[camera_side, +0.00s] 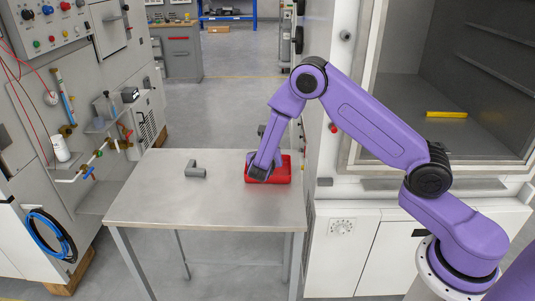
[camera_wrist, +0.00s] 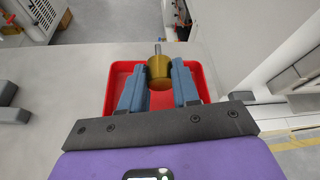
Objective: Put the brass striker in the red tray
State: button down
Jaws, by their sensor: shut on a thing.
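The red tray (camera_side: 283,178) sits at the right side of the metal table in the side view, and it fills the middle of the wrist view (camera_wrist: 119,73). My gripper (camera_wrist: 158,78) is over the tray, its two blue-grey fingers shut on the brass striker (camera_wrist: 160,71). The striker is a short, wide brass cylinder with a thin grey stem pointing away from me. In the side view my gripper (camera_side: 259,174) is at the tray and hides the striker. I cannot tell whether the striker touches the tray floor.
The table's middle and front are clear. A white cabinet (camera_side: 345,250) stands close to the table's right edge, and a panelled bench stands on the left.

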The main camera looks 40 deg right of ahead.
jog(key=shift+f, duration=0.55)
jog(key=c, duration=0.8)
grip_release()
jog(key=shift+r, duration=0.3)
jog(key=r+v, duration=0.1)
jog(key=v, duration=1.1)
jog(key=s+r+m+g+y, duration=0.2)
jog(key=s+m, duration=0.3)
jog(key=s, duration=0.6)
jog(key=s+r+m+g+y, duration=0.3)
jog(key=s+m+y, duration=0.2)
jog(key=s, duration=0.6)
jog(key=s+r+m+g+y, duration=0.2)
jog(key=s+m, duration=0.4)
jog(key=s, duration=0.5)
jog(key=shift+s+r+g+y, duration=0.15)
jog(key=shift+s+g+y, duration=0.2)
jog(key=shift+g+y, duration=0.5)
